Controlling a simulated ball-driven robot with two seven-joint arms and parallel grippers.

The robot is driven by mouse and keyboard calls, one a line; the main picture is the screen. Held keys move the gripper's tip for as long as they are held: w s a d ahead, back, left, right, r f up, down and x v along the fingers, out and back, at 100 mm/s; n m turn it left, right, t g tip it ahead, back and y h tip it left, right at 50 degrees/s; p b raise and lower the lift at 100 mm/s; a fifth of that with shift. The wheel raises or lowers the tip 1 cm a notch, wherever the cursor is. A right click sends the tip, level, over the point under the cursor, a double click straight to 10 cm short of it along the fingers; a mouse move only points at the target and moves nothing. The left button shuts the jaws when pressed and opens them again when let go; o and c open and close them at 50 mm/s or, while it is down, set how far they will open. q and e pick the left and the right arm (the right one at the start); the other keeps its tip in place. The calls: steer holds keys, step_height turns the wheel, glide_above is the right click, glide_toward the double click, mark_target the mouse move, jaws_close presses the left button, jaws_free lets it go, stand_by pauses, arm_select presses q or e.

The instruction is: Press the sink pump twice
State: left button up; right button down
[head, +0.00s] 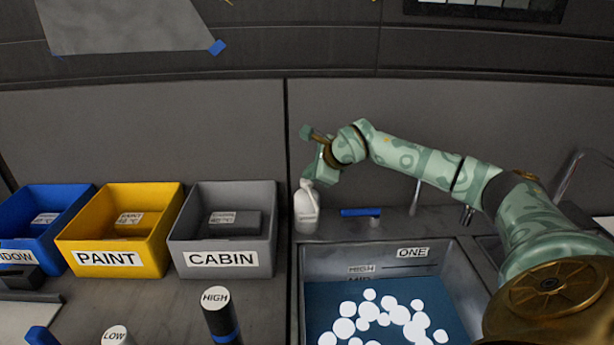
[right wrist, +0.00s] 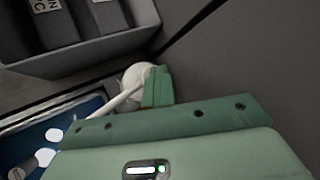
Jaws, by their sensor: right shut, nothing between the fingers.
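The sink pump is a white bottle (head: 306,210) standing at the back left corner of the sink, against the back wall. In the right wrist view its white top and long spout (right wrist: 130,92) show beside my fingers. My right gripper (head: 314,177) is shut and empty, with its fingers pointing down at the pump's top. In the right wrist view the green fingertips (right wrist: 158,86) overlap the edge of the pump's top. I cannot tell whether they touch it. My left gripper is not in view.
The sink (head: 465,290) holds blue water with white foam. A blue-handled item (head: 360,212) lies behind it, with a faucet (head: 467,214) to the right. Grey CABIN (head: 222,260), yellow PAINT (head: 108,259) and blue (head: 45,225) bins stand left. A HIGH bottle (head: 217,312) stands in front.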

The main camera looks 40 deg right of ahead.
steer(key=shift+r+p, duration=0.85)
steer(key=shift+r, duration=0.35)
steer(key=shift+r, duration=0.15)
step_height(320, 180, up, 5)
steer(key=p, duration=0.4)
stand_by(1.9)
